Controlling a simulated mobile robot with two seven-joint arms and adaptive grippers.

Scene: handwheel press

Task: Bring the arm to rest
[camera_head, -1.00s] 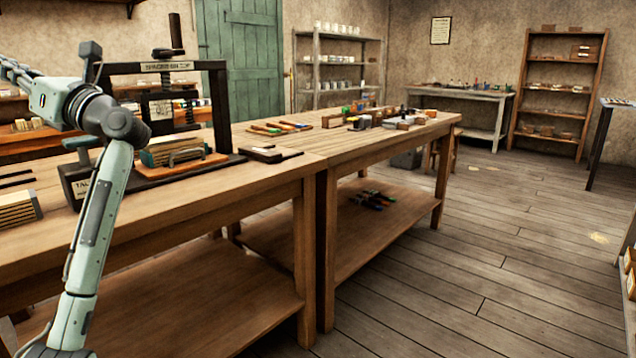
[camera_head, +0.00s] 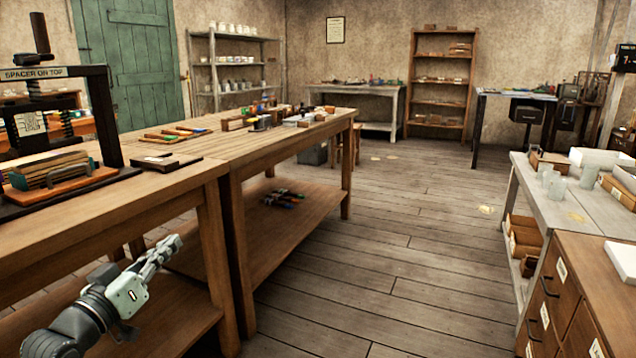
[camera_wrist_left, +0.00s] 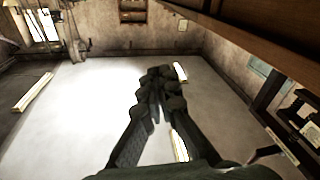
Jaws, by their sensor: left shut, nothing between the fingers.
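My left gripper (camera_head: 165,247) is low at the lower left of the head view, in front of the workbench and below its top. Its fingers are together and empty. In the left wrist view the dark fingers (camera_wrist_left: 155,95) meet, with nothing between them. The handwheel press (camera_head: 103,115) stands on the bench at the left, labelled "SPACER ON TOP", apart from the gripper. A stack of boards or booklets (camera_head: 50,170) sits on an orange-brown board in the press. My right gripper is in neither view.
The long wooden workbench (camera_head: 215,158) has a lower shelf (camera_head: 185,305) behind my left gripper. Wooden floor (camera_head: 400,240) is open in the middle. A grey table (camera_head: 541,192) and a drawer cabinet (camera_head: 585,275) stand at the right.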

